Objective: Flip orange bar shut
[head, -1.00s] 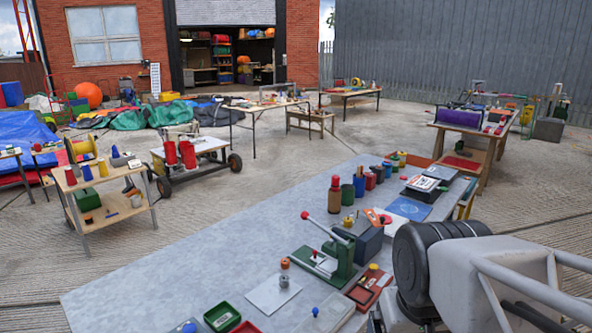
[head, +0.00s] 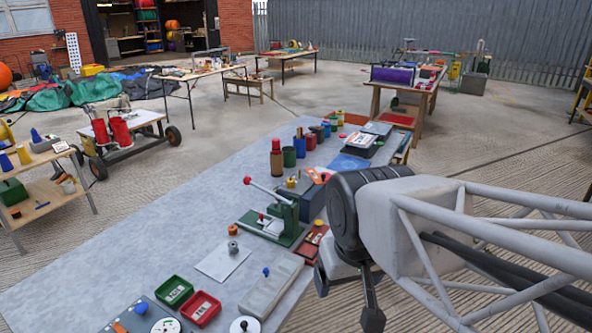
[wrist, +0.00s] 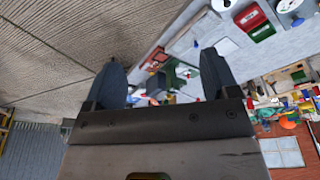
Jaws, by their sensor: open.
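A small orange piece (head: 119,328), which may be the orange bar, shows on a dark grey board (head: 135,316) at the bottom left edge of the head view. The frame edge cuts the board off, so I cannot tell how far the bar is swung. A blue knob (head: 141,306) and a white disc stand by it. My gripper (wrist: 160,78) is open and empty in the wrist view, its two dark fingers wide apart. In the head view my arm is at the right, beyond the table's right edge and far from the board.
A green tray (head: 174,291) and a red tray (head: 201,308) lie beside the board. A grey case (head: 271,288) and a green lever press (head: 283,222) stand farther along the table. The table's left side (head: 130,238) is bare.

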